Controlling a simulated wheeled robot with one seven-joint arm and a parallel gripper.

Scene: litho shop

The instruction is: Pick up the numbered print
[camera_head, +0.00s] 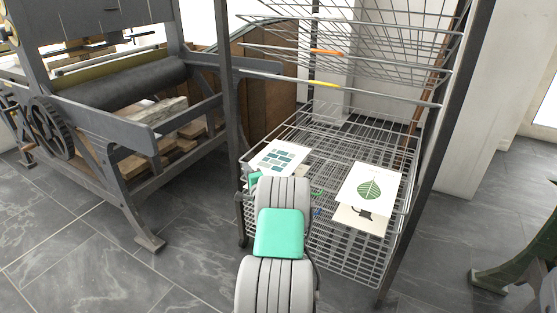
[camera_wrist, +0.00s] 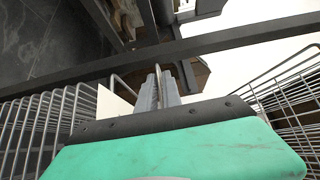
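A print with a green leaf (camera_head: 370,187) lies on the right of a wire rack shelf (camera_head: 345,262), with another sheet partly under it. A print with teal blocks (camera_head: 276,156) lies on the left of this shelf, partly hidden behind my arm. I cannot read a number on either. My gripper is hidden behind my arm in the head view. In the wrist view, my gripper's grey fingers (camera_wrist: 160,90) are close together, with nothing clearly held.
Dark rack posts (camera_head: 228,85) stand at left and right. A press with a black roller (camera_head: 120,88) stands on the left. Grey tiled floor (camera_head: 190,262) is open in front.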

